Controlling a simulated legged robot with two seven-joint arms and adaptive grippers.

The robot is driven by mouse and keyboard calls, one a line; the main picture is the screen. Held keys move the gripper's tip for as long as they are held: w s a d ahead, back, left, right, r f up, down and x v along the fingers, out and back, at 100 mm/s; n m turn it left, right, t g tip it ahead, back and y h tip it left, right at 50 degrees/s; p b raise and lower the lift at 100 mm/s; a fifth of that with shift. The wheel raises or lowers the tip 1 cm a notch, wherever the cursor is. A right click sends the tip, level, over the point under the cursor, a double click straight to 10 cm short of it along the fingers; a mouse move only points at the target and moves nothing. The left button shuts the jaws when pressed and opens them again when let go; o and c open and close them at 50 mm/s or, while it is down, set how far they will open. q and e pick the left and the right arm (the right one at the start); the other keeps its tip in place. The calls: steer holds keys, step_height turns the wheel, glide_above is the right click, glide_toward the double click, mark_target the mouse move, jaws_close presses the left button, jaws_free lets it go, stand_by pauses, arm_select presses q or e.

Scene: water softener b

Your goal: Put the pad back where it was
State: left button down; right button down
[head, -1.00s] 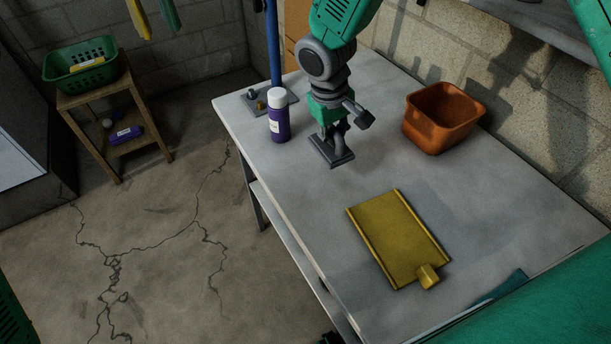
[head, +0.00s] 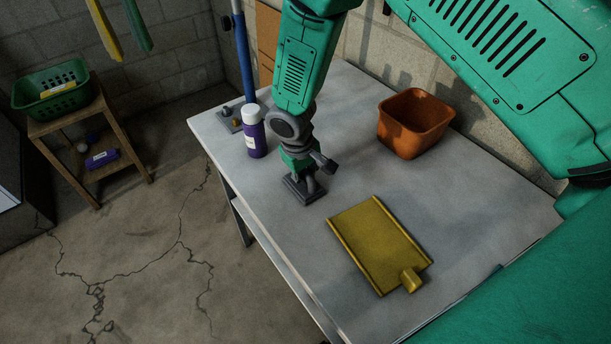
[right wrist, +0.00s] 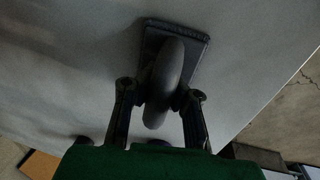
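The pad (head: 304,190) is a small dark grey rectangular block with a curved handle on top. It is at the left part of the grey table (head: 480,200), between the white-capped purple bottle and the yellow tray. My right gripper (head: 308,167) comes down over it with its fingers around the handle. In the right wrist view, the fingers (right wrist: 163,98) flank the dark handle, and the pad's base (right wrist: 190,55) lies beyond. I cannot tell whether the base touches the table. My left gripper is not in view.
A yellow tray (head: 375,240) with a stubby handle lies front of centre. A purple bottle (head: 255,138) and a blue pole (head: 242,60) stand back left. An orange-brown bin (head: 410,130) stands at the back. The table's left edge is close to the pad.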

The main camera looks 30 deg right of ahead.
mark_target(298, 188)
steer(key=c, duration=1.8)
jaws_free()
steer(key=shift+o, duration=0.4)
steer(key=shift+a+r, duration=0.25)
steer(key=shift+a, duration=0.3)
step_height(298, 188, up, 12)
steer(key=a, duration=0.2)
steer(key=shift+s+f+b, duration=0.15)
steer(key=shift+f+b, duration=0.05)
steer(key=shift+b, duration=0.15)
steer(key=shift+d, duration=0.3)
